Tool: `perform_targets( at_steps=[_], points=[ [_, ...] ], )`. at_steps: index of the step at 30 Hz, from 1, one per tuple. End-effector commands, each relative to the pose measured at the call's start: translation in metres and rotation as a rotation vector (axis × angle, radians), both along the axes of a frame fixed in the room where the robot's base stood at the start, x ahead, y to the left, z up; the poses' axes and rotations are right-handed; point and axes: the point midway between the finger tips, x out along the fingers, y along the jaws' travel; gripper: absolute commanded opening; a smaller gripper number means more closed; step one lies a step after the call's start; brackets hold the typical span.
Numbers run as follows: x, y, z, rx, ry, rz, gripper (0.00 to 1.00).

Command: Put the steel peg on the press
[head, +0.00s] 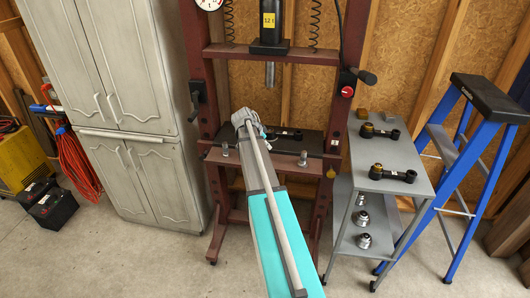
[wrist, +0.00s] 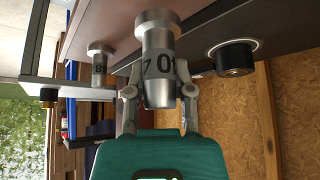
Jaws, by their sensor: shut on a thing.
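The steel peg (wrist: 158,75) is a silver cylinder with a wider flange and dark markings, seen in the wrist view. My gripper (wrist: 160,105) is shut on it, one finger on each side. In the head view my gripper (head: 246,119) is over the red press (head: 205,90), and I cannot make out the held peg there. The peg's flange overlaps the press beam in the wrist view; I cannot tell whether they touch. A smaller, similar peg (wrist: 99,66) stands to its left, flange against a surface. In the head view, two small silver pieces (head: 225,150) (head: 302,158) stand on the press's front beam.
The press ram (head: 270,75) hangs above. A grey cart (head: 386,150) on the right carries black arms (head: 392,174) and silver pieces on its lower shelf. A blue stepladder (head: 450,150) and grey cabinet (head: 115,100) flank the area. Concrete floor in front is clear.

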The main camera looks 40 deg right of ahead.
Motion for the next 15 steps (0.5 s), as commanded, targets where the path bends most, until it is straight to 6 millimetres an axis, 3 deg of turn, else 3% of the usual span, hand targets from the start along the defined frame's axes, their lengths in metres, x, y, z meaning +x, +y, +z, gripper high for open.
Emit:
perform_targets(
  at_steps=[15],
  points=[
    [0.008,-0.003,-0.034,-0.001,0.001,0.001,0.0]
  ],
)
